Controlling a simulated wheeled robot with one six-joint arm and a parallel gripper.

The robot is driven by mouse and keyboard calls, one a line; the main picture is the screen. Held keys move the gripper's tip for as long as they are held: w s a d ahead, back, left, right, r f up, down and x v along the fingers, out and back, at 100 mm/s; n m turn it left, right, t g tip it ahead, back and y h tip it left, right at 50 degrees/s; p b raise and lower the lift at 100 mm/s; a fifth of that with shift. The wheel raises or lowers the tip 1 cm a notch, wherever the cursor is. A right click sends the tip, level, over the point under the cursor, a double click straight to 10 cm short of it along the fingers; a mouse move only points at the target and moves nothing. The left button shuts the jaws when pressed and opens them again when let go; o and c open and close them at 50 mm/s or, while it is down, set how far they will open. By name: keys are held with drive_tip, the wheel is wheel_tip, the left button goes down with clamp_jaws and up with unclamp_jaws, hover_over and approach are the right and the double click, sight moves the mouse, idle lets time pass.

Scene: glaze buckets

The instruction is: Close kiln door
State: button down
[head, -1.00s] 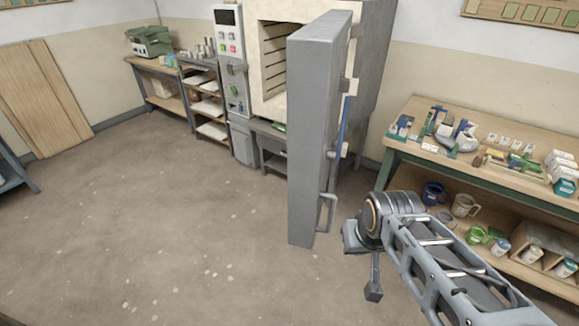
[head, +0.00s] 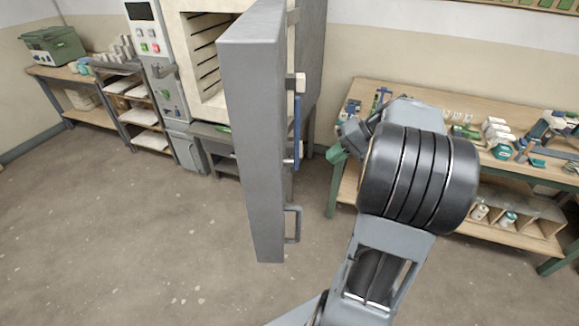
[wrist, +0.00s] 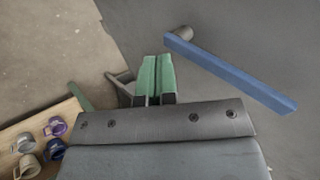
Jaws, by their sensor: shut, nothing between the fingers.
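The kiln door (head: 252,140) is a tall grey slab standing wide open, seen nearly edge-on in the head view. A blue bar handle (head: 298,128) is on its right face, and it also shows in the wrist view (wrist: 232,74). A grey loop (head: 293,224) is lower on that face. The kiln (head: 212,50) shows its open chamber behind the door. My gripper (head: 337,153) is right of the door, apart from the handle in the head view. Its green fingers (wrist: 155,78) are shut and empty, beside the blue bar in the wrist view.
A workbench (head: 345,190) with tools and a lower shelf of containers stands close behind my arm on the right. The kiln's control panel (head: 150,45) is left of the chamber. The floor (head: 120,240) left of the door is clear.

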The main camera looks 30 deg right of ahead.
drive_tip(key=w+a+f+p, duration=0.1)
drive_tip(key=w+a+f, duration=0.4)
drive_tip(key=a, duration=0.4)
drive_tip(key=shift+a+f, duration=0.3)
drive_tip(key=shift+f, duration=0.15)
drive_tip(key=shift+w+a, duration=0.1)
